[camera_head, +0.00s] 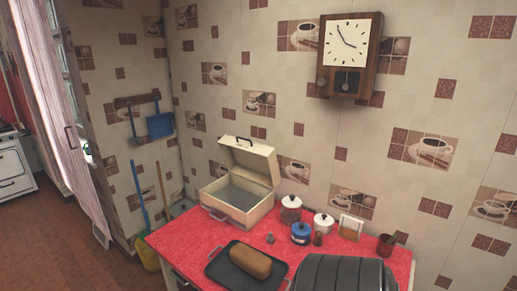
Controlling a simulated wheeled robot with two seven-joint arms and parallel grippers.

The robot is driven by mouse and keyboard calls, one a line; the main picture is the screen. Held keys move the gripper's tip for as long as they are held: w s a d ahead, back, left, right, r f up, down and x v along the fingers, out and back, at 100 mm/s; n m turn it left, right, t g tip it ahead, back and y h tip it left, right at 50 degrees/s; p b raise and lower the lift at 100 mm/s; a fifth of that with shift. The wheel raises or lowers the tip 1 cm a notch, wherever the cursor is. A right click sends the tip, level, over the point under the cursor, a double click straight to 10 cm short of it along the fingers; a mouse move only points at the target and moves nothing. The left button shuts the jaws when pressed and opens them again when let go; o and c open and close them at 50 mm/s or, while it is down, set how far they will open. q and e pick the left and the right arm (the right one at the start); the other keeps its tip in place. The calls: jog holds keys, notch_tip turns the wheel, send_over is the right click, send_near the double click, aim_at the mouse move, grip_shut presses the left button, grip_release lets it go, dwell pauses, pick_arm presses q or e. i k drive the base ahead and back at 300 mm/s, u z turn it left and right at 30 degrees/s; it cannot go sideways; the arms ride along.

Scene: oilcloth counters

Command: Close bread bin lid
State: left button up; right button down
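A cream box with a hinged lid, which looks like the bread bin (262,210), stands at the back left of the red counter. Its lid (248,163) is raised and leans back by the tiled wall, with a dark handle on it. The inside shows a grey floor and looks empty. A small handle or latch is on the low front side. Neither of my grippers is in view, so their state does not show.
On the red counter (190,240) a loaf (250,261) lies on a dark tray (218,267) in front of the bin. Lidded jars, including a blue pot (301,234), stand right of it. A dark ribbed rounded object (345,274) fills the front right. Counter left of the tray is clear.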

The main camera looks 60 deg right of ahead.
aim_at(257, 163)
jog(key=z, duration=0.35)
jog(key=i, duration=0.9)
jog(key=z, duration=0.6)
